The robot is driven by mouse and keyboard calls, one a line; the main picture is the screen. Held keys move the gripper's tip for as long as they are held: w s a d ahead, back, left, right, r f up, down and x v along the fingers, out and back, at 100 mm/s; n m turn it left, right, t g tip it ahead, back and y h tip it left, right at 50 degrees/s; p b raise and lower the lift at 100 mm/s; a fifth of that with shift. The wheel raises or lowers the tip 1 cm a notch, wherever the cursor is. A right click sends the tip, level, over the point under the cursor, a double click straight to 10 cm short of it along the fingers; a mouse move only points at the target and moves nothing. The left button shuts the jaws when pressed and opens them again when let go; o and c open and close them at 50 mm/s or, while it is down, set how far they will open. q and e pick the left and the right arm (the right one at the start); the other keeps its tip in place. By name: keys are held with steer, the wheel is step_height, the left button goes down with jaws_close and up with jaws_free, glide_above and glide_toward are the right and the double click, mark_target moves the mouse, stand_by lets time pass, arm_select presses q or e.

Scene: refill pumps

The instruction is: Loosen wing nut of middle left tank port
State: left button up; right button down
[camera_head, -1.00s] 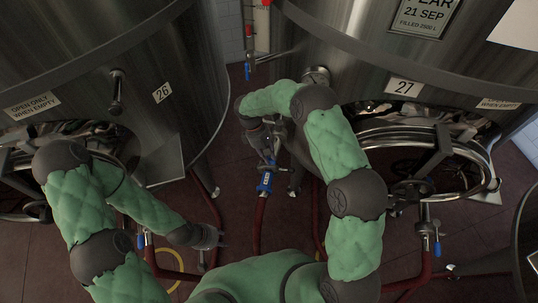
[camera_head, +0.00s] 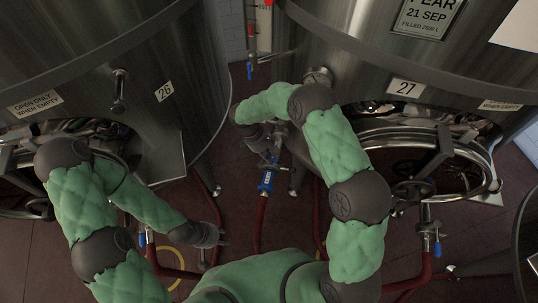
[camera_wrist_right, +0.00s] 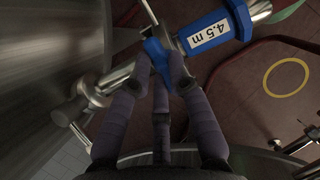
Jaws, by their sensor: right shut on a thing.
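My right gripper (camera_head: 268,154) is at the pipe fitting low between tanks 26 and 27. In the right wrist view, its fingers (camera_wrist_right: 153,75) are closed around a small blue part (camera_wrist_right: 155,52), which looks like the wing nut; the fingers partly hide it. Beside it is a blue hose coupling (camera_wrist_right: 214,32) labelled "4.5 m", in line with the steel port pipe (camera_wrist_right: 88,100). In the head view the coupling (camera_head: 267,181) hangs above a red hose. My left gripper (camera_head: 211,235) is away to the left, low over the floor; its finger opening is too small to judge.
Tank 26 (camera_head: 160,60) stands left and tank 27 (camera_head: 340,55) right, with a round hatch (camera_head: 425,165) open on the right. Red hoses (camera_head: 260,222) run down to the dark red floor. A blue-handled valve (camera_head: 248,70) is further back. A yellow ring (camera_wrist_right: 287,77) marks the floor.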

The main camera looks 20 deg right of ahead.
steer(key=shift+w, duration=0.1)
steer(key=c, duration=1.1)
jaws_free()
steer(key=shift+c, duration=0.2)
steer(key=v, duration=1.2)
